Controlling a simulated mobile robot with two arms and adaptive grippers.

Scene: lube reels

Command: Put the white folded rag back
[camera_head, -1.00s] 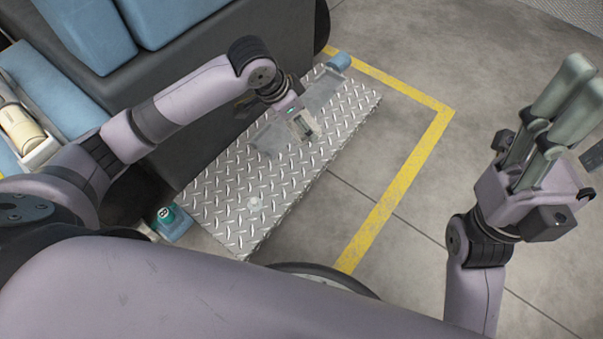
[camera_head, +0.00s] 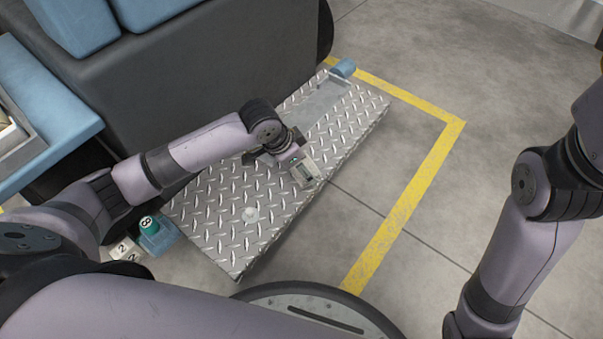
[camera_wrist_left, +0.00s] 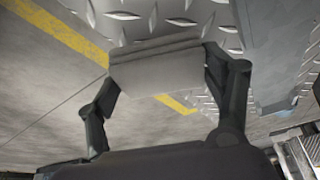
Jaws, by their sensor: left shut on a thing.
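The white folded rag (camera_wrist_left: 158,70) shows in the left wrist view as a pale, layered block between the fingers. My left gripper (camera_wrist_left: 160,62) is shut on it, one finger on each side. In the head view my left gripper (camera_head: 308,178) is over the right edge of the diamond-plate step (camera_head: 215,212); the rag is hard to make out there. In the wrist view the plate's metal appears behind the rag; I cannot tell whether they touch. My right gripper is out of view; only part of its arm shows at the right.
A grey recessed tray (camera_head: 325,100) lies at the plate's far end, by a blue block (camera_head: 343,68). Floor beyond the yellow line (camera_head: 415,205) is clear.

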